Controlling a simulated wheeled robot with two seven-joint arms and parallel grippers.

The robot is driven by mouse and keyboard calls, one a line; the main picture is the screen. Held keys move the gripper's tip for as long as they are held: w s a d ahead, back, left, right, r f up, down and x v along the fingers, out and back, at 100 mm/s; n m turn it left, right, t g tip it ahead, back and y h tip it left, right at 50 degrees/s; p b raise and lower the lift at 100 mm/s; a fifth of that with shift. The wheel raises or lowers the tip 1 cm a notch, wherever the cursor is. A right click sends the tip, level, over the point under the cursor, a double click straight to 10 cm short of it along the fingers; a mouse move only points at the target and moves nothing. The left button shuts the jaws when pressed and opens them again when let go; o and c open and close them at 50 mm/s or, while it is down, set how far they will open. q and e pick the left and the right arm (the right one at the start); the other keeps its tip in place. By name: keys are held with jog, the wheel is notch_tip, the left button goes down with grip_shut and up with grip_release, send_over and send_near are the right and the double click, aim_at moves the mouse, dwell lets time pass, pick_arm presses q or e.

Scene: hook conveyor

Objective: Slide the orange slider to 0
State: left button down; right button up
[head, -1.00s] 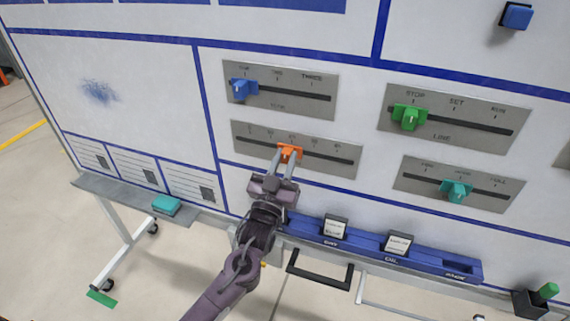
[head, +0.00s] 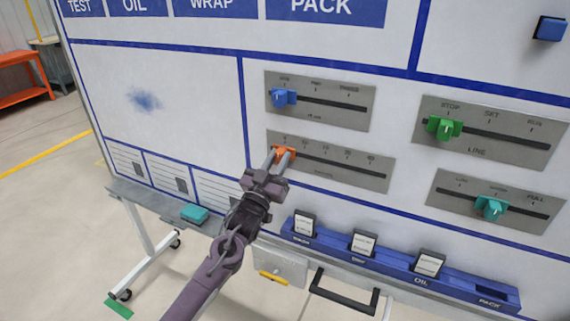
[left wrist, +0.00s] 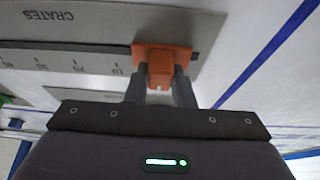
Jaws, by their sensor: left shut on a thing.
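The orange slider (head: 284,152) sits near the left end of the slot in its grey scale plate (head: 335,180), below the first mark. The label there is too small to read surely. My left gripper (head: 279,159) is shut on the orange slider, its two fingers reaching up from below. In the left wrist view the orange slider (left wrist: 160,66) is between the fingertips, and the 10 mark on the plate (left wrist: 75,14) lies just left of it. The slider hides the scale at its own place. My right gripper is not in view.
A blue slider (head: 283,97) sits on the plate above, a green slider (head: 445,128) and a teal slider (head: 490,208) to the right. A blue rail (head: 390,262) with cards and a teal block (head: 194,213) on a ledge are below.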

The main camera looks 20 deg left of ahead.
pick_arm(q)
jog(key=shift+a, duration=0.2)
jog(key=c, duration=1.2)
grip_release()
jog(key=shift+a, duration=0.15)
jog(key=shift+c, duration=0.2)
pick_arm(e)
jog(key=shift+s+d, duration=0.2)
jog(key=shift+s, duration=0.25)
pick_arm(q)
jog(key=shift+s+f, duration=0.1)
jog(key=shift+f, duration=0.05)
jog(key=b+v, duration=0.3)
jog(key=v, duration=0.4)
jog(key=shift+s, duration=0.25)
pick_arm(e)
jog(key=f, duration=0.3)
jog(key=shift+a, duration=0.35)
pick_arm(q)
jog(key=shift+f, duration=0.1)
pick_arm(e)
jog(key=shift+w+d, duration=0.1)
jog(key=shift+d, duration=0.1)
